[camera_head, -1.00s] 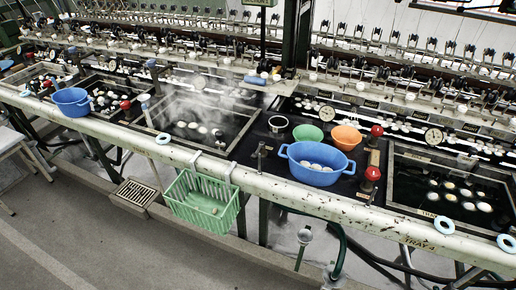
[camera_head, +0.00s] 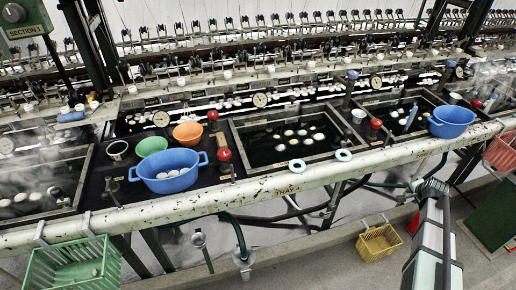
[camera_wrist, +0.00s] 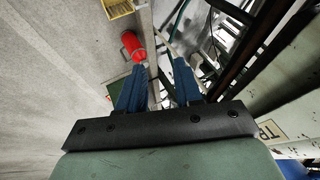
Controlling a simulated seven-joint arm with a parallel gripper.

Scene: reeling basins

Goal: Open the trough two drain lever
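No label for trough two and no part that I can surely tell as its drain lever shows now. The basin marked TRAY 4 (camera_head: 290,140) holds dark water and pale cocoons at the centre of the head view. Red-knobbed handles (camera_head: 224,154) stand on the bench left of it, and another red knob (camera_head: 376,124) is to its right. Capped upright pipes (camera_head: 199,239) stand below the bench rail. My gripper (camera_head: 434,186) is at lower right in the head view, in front of the rail. In the wrist view my gripper (camera_wrist: 157,68) has its blue fingers apart with nothing between them.
A long pale rail (camera_head: 150,212) fronts the bench. A green basket (camera_head: 72,265) hangs at left, and a yellow basket (camera_head: 379,242) near my arm. A blue tub (camera_head: 168,172) stands on the bench. A red cylinder (camera_wrist: 133,46) is beyond the fingers. Floor at the wrist view's left is open.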

